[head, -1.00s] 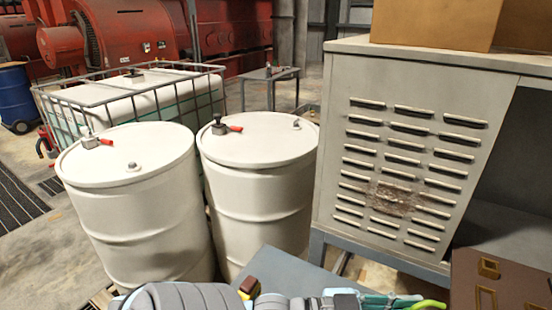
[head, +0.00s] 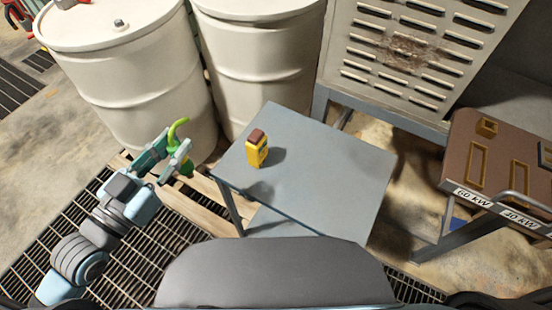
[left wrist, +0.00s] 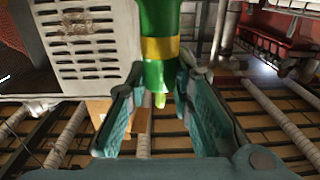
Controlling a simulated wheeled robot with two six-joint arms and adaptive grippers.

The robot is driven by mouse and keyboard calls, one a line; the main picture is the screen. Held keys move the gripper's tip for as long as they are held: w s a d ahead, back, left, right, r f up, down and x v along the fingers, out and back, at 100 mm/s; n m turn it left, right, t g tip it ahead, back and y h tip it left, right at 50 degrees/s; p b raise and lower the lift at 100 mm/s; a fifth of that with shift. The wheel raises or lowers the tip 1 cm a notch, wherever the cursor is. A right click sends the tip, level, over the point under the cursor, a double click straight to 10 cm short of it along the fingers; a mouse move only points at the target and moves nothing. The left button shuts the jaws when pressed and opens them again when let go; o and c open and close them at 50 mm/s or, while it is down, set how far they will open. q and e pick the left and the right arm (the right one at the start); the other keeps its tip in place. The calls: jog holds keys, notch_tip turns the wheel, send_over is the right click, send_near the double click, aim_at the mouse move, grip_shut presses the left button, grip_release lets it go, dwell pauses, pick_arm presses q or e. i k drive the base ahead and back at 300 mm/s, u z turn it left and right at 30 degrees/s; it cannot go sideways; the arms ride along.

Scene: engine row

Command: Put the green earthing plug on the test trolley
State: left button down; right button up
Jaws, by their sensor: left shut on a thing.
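The green earthing plug (head: 186,168) is between the fingers of my left gripper (head: 169,160), with a curved lighter green end sticking up. In the left wrist view the plug (left wrist: 154,75) is green with a yellow band, between the two teal fingers of the gripper (left wrist: 158,110). My left gripper is shut on it, left of the trolley and apart from its top in the picture. The test trolley (head: 325,165) has a flat blue-grey top and a lower shelf. My right gripper is not in view.
A yellow device with a brown top (head: 257,152) stands near the trolley's left back edge; the rest of the top is clear. White drums (head: 130,75) and a louvred cabinet (head: 345,75) stand behind. A brown panel labelled 60 KW (head: 465,140) is at right.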

aim_at(333, 192)
jog(key=u, duration=0.05)
jog(key=k, duration=1)
jog(key=z, duration=1.7)
